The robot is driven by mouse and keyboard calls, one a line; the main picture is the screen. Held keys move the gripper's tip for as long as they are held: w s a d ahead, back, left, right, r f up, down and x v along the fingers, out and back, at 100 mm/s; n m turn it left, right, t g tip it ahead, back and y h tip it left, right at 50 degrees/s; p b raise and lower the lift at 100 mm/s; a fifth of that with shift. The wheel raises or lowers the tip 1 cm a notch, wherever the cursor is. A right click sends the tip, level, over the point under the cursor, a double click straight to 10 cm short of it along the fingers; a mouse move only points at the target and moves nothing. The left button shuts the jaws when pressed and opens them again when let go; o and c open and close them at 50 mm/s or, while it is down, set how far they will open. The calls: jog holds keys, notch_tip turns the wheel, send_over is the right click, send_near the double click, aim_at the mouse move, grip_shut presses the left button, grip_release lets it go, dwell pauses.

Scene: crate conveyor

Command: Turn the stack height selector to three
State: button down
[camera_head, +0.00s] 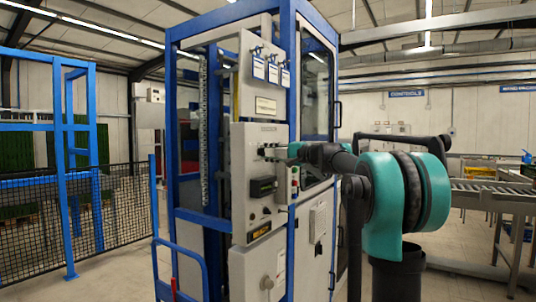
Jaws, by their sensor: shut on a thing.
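A grey control panel (241,157) is on the front of the blue-framed machine. My arm reaches in from the right, and my gripper (276,152) is at the upper part of this panel. The gripper is small in the picture, and its fingers are shut on a control there, which I take to be the stack height selector. The selector is hidden by the gripper, so its pointer and setting cannot be read.
A dark display (263,187) and small buttons sit below the gripper. A lower cabinet (265,268) has a round knob. A blue handrail (180,246) stands in front, mesh fencing (115,203) at left, and a roller conveyor (492,190) at right.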

jog(key=shift+m, duration=0.6)
jog(key=c, duration=1.2)
grip_release()
jog(key=shift+o, duration=0.2)
jog(key=shift+d, duration=0.1)
jog(key=v, duration=1.2)
